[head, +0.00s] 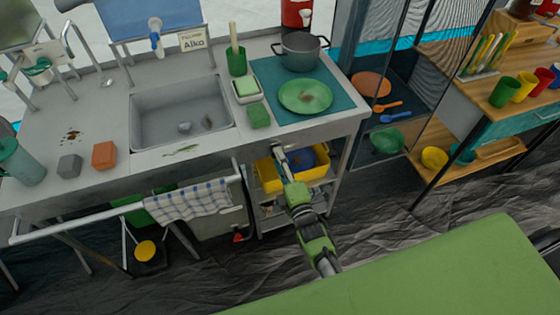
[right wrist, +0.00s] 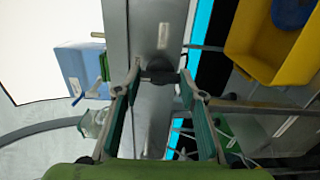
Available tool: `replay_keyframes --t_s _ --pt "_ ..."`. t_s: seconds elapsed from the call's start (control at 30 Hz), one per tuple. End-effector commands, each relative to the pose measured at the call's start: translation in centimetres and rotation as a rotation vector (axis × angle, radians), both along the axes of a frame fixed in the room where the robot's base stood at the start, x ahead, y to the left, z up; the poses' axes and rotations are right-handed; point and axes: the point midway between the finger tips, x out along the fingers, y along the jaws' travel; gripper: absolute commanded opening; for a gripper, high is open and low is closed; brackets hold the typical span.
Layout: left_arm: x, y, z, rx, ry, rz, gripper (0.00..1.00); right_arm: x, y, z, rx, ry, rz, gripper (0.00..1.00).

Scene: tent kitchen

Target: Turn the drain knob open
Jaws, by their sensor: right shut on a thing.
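A dark knob (right wrist: 160,70), which looks like the drain knob, sits on the grey front panel of the counter (right wrist: 145,25) in the right wrist view. My right gripper (right wrist: 160,76) has its fingertips on either side of this knob and is shut on it. In the head view my right gripper (head: 279,149) reaches up to the counter's front edge, right of the sink (head: 180,105). The knob cannot be made out there, and its turned position is not clear. My left gripper is not in view.
A yellow bin (head: 268,178) stands on a shelf just below my right gripper. A checked towel (head: 187,202) hangs on the front rail. A small red object (head: 238,238) is lower down. A green surface (head: 450,270) fills the front right.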

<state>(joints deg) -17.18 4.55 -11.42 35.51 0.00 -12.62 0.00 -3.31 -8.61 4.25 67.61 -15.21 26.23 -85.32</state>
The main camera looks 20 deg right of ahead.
Motion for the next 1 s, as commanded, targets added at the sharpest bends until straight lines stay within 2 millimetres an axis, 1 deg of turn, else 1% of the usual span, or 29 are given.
replay_keyframes --t_s 0.33,0.37,0.4,0.43,0.77,0.87,1.0 --pt "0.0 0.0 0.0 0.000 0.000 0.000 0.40 -0.1 0.0 -0.1 -0.007 0.003 0.001 0.16" --pt "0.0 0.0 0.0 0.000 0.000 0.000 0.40 -0.1 0.0 -0.1 -0.007 0.003 0.001 0.42" --pt "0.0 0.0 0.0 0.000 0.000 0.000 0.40 -0.1 0.0 -0.1 -0.007 0.003 0.001 0.53" --pt "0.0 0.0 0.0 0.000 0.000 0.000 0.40 -0.1 0.0 -0.1 -0.006 0.003 0.001 0.54" --pt "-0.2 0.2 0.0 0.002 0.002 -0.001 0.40 -0.1 0.0 -0.1 -0.005 0.001 0.000 0.54" --pt "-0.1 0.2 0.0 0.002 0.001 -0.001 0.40 -0.7 0.0 -0.2 -0.004 0.003 0.000 0.54" --pt "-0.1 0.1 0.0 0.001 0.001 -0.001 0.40 -2.7 -0.1 -0.2 -0.005 0.004 0.001 0.54"
